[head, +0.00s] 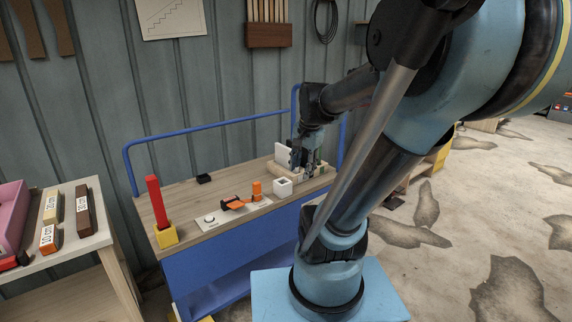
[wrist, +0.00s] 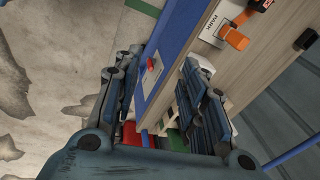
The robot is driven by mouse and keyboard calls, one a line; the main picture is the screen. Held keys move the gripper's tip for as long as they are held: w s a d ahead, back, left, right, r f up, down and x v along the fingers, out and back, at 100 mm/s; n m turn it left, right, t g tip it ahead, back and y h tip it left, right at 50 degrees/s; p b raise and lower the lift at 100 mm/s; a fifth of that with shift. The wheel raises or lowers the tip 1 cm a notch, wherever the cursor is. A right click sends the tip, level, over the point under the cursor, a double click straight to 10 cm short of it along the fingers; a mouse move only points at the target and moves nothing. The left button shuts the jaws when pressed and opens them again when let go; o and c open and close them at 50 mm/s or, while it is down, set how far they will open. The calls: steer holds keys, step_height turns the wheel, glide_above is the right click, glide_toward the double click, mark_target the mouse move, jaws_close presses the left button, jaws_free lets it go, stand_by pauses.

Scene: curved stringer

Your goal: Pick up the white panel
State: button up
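The white panel (head: 282,156) stands upright in the head view, at the back right of the cart top, beside a light wooden holder (head: 320,171). My gripper (head: 309,146) is just to the right of the panel, over the holder. In the wrist view my gripper (wrist: 162,64) has its two fingers spread wide apart, with nothing clearly held between them. Pale surfaces show partly behind the right finger there; I cannot tell whether they are the panel. Whether a finger touches the panel is hidden.
A white hollow cube (head: 283,187) stands in front of the holder. A blue rail (head: 215,132) runs along the cart's back.

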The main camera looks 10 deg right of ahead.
steer(key=w+r+m, duration=0.4)
steer(key=w+m, duration=0.6)
steer(key=w, duration=0.5)
steer(key=m+t+y, duration=0.1)
steer(key=m, duration=1)
glide_toward(285, 147)
steer(key=shift+n, duration=0.3)
steer(key=x, duration=0.9)
steer(key=shift+f, duration=0.25)
steer(key=shift+d+x, duration=0.15)
steer(key=shift+x, duration=0.8)
steer(key=shift+d+x, duration=0.15)
steer(key=shift+x, duration=1.65)
steer(key=shift+f, duration=0.25)
jaws_close()
